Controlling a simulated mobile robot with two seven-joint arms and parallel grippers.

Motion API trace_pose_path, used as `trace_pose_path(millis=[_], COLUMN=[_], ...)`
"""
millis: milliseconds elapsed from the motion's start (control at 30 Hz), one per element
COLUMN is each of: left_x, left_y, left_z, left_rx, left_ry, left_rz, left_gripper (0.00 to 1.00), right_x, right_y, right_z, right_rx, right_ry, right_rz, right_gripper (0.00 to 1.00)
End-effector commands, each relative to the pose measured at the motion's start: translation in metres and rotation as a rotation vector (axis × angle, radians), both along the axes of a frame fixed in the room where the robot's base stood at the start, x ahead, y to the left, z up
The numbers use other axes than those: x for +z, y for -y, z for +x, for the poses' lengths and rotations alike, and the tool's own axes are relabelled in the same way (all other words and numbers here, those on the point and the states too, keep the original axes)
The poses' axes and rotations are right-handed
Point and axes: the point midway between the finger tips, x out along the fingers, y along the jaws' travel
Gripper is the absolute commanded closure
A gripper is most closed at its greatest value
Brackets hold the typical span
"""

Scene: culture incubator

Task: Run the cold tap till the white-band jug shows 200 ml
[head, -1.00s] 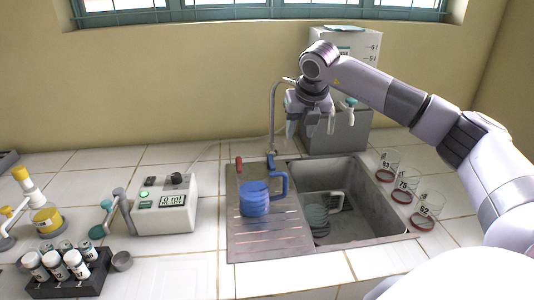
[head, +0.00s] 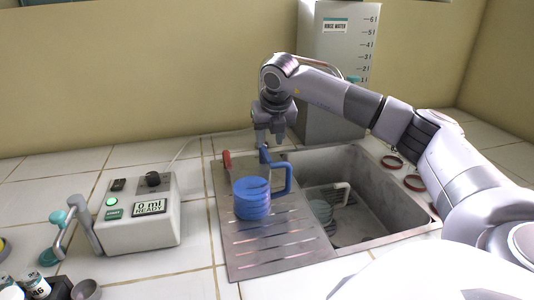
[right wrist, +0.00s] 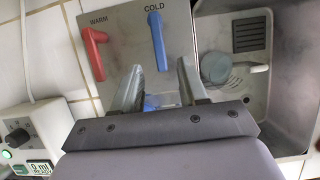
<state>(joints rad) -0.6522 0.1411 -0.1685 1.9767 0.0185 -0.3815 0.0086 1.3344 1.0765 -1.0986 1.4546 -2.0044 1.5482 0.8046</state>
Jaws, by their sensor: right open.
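The blue cold lever (head: 264,155) stands at the back of the drainboard. It also shows under the word COLD in the right wrist view (right wrist: 157,40). My right gripper (head: 270,142) is open just above it; in the wrist view its fingertips (right wrist: 160,72) sit around the lever's near end, contact unclear. A pale jug with a white handle (head: 321,211) is in the sink; it also shows in the wrist view (right wrist: 216,68). I cannot make out its band or water level. A blue ribbed jug (head: 251,198) stands on the drainboard. My left gripper is out of view.
The red warm lever (head: 227,159) is left of the cold one. A white box (head: 140,213) reads 0 ml READY. A rinse water tank (head: 338,75) stands behind the sink (head: 375,226). Red-ringed glasses (head: 392,162) line its right edge, partly hidden by my arm.

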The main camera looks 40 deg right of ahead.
Motion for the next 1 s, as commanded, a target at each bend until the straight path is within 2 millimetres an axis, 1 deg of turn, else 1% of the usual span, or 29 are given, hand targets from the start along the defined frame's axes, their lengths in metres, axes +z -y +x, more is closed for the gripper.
trace_pose_path(millis=[100,300,433,667,700,767,800,833,1000], left_x=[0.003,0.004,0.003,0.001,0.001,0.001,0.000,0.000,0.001], left_y=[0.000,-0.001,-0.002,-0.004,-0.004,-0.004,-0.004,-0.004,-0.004], left_z=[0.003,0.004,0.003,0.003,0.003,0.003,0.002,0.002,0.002], left_rx=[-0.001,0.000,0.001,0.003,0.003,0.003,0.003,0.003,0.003], left_ry=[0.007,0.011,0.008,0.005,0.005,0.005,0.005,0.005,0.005], left_rz=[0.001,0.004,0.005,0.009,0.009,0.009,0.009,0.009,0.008], left_gripper=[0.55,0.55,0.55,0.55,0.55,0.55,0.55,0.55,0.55], right_x=[-0.019,-0.042,-0.049,-0.051,-0.051,-0.050,-0.050,-0.050,-0.050], right_y=[0.004,0.008,0.010,0.010,0.010,0.010,0.010,0.010,0.010], right_z=[0.006,0.015,0.018,0.018,0.018,0.018,0.018,0.018,0.018], right_rx=[-0.002,0.000,0.000,0.000,0.000,0.000,0.000,0.000,-0.002], right_ry=[-0.003,-0.002,-0.001,0.000,0.000,0.000,0.000,0.000,0.000], right_rz=[0.000,0.000,0.000,0.000,0.000,0.000,0.000,0.000,0.001], right_gripper=[0.57,0.57,0.57,0.57,0.61,0.80,0.93,1.00,1.00])
